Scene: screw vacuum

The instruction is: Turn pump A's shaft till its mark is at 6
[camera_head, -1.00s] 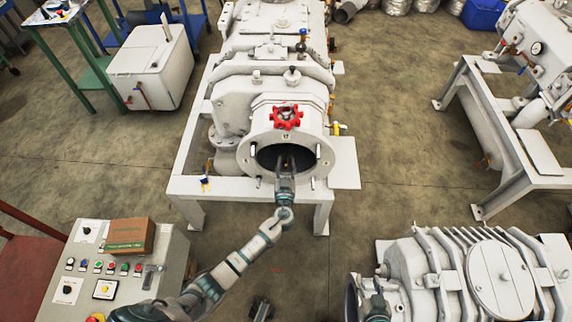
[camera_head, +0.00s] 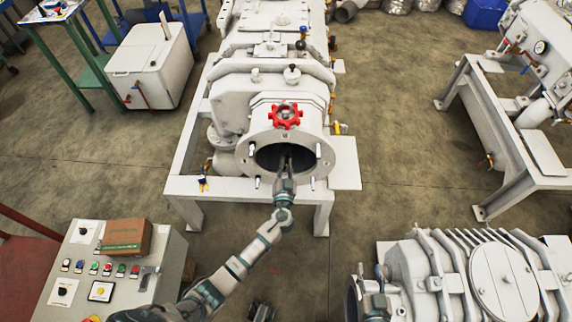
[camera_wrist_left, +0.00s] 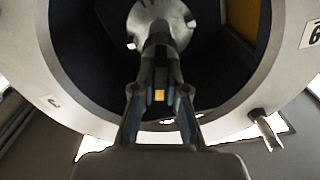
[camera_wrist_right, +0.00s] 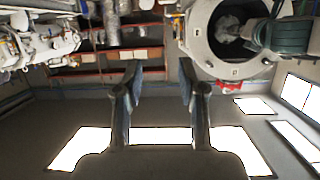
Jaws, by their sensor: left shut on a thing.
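The pump (camera_head: 265,112) stands in the middle of the head view with its round flanged opening facing me. My left gripper (camera_head: 286,165) reaches into this opening. In the left wrist view the left gripper (camera_wrist_left: 160,98) is shut on the dark shaft (camera_wrist_left: 158,60), whose pale round hub lies deeper in the bore. A yellow mark (camera_wrist_left: 159,96) shows between the fingers. A plate with a 6 (camera_wrist_left: 312,34) is on the flange at the upper right; another small plate (camera_wrist_left: 54,101) at left is unreadable. My right gripper (camera_wrist_right: 158,85) is open and empty, away from the shaft.
A red handwheel (camera_head: 286,116) sits above the opening. Studs such as one at lower right (camera_wrist_left: 265,125) stick out of the flange. A ribbed machine (camera_head: 450,275) is at lower right. A control box (camera_head: 95,265) is at lower left. Bare floor lies between.

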